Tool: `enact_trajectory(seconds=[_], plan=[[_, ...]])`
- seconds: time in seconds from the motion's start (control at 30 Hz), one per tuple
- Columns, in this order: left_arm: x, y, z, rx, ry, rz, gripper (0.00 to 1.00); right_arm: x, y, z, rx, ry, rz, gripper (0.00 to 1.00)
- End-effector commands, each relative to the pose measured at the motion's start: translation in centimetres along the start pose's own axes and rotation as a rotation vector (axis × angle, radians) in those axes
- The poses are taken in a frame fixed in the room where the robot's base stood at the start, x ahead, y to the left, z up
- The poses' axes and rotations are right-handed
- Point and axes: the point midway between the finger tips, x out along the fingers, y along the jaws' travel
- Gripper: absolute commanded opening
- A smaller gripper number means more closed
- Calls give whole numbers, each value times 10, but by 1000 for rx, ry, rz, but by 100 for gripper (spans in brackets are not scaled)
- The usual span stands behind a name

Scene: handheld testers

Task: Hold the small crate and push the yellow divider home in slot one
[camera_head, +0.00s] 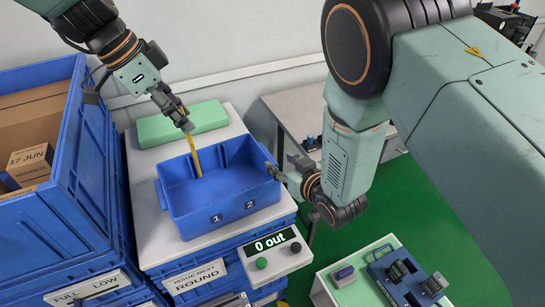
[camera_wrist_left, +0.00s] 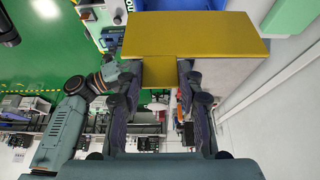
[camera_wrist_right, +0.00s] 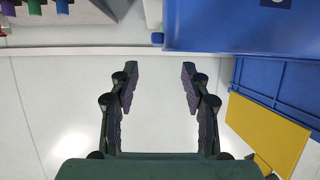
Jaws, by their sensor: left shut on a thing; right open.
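The small blue crate (camera_head: 188,222) stands on a pale bench top, with labels 1 and 2 on its front wall. The yellow divider (camera_head: 195,158) appears nearly edge-on over the crate's back left part. Its lower end shows inside the crate's outline; I cannot tell whether it sits in a slot. My left gripper (camera_head: 184,121) is shut on the divider's top tab; the left wrist view shows the tab between the fingers and the wide plate (camera_wrist_left: 195,35) beyond. My right gripper (camera_head: 279,172) is open beside the crate's right wall. The right wrist view shows nothing between its fingers (camera_wrist_right: 157,82).
A green block (camera_head: 182,123) lies behind the crate. A control box (camera_head: 275,255) reading "0 out" is in front. A large blue bin (camera_head: 75,190) with cartons stands left. A side stand (camera_head: 350,290) with small devices is at lower right, on green floor.

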Motion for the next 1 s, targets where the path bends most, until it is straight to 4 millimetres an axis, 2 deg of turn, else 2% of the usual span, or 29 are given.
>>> enact_trajectory(seconds=[0.2, 0.5, 0.7, 1.0], plan=[[0, 0, 0, 0, 0, 0, 0, 33, 0, 1, 1, 0, 0, 47], [0, 0, 0, 0, 0, 0, 0, 70, 0, 1, 0, -2, 0, 47], [0, 0, 0, 0, 0, 0, 0, 82, 0, 1, 0, -3, 0, 47], [0, 0, 0, 0, 0, 0, 0, 85, 0, 1, 0, -3, 1, 47]])
